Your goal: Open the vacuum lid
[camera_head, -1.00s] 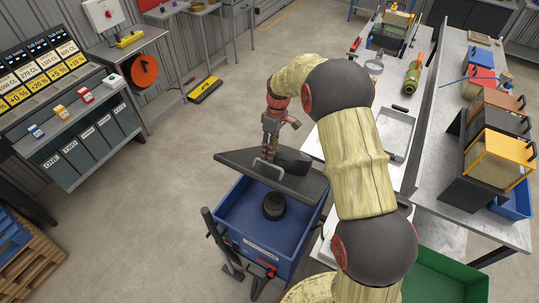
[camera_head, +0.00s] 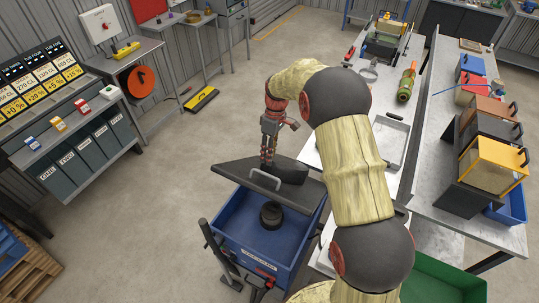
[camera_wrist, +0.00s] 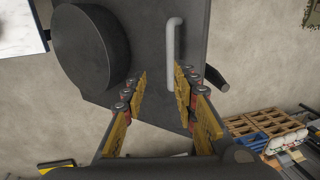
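The vacuum is a blue open-topped bin (camera_head: 232,218) with a black round part (camera_head: 271,215) inside. Its dark grey lid (camera_head: 236,172) is raised over the bin's far side, leaving the near part of the interior uncovered. A light grey bar handle (camera_head: 264,180) is on the lid. My gripper (camera_head: 266,160) is just above the lid beside the handle. In the wrist view the fingers (camera_wrist: 160,77) are apart, with the handle (camera_wrist: 174,45) close by the right fingertip. A dark round block (camera_wrist: 90,48) sits on the lid. Contact cannot be told.
A bench with a green bottle (camera_head: 407,85) and a tray (camera_head: 391,143) stands on the right. A green bin (camera_head: 440,280) is at the lower right. A shelf (camera_head: 75,125) is on the left. The floor (camera_head: 150,210) left of the vacuum is clear.

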